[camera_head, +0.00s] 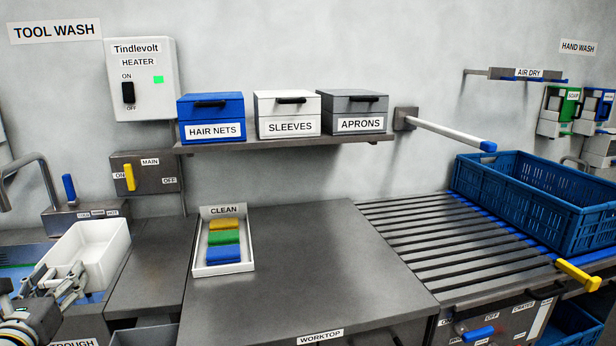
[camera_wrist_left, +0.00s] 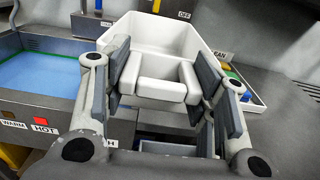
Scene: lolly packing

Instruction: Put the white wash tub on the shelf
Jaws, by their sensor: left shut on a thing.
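The white wash tub (camera_head: 113,256) is upright at the left, over the edge between the trough and the steel counter. It also shows in the left wrist view (camera_wrist_left: 165,30). My left gripper (camera_head: 72,280) comes in from the lower left and is shut on the tub's near side, with its fingers on both sides of a white grip block in the left wrist view (camera_wrist_left: 160,82). I cannot tell whether the tub's bottom touches anything. The wall shelf (camera_head: 285,144) is at the upper middle and carries three boxes. My right gripper is not in view.
The blue HAIR NETS box (camera_head: 211,118), white SLEEVES box (camera_head: 287,115) and grey APRONS box (camera_head: 354,112) fill most of the wall shelf. A CLEAN tray (camera_head: 240,267) with coloured blocks lies on the worktop (camera_head: 320,265), otherwise clear. A blue crate (camera_head: 540,200) stands at the right.

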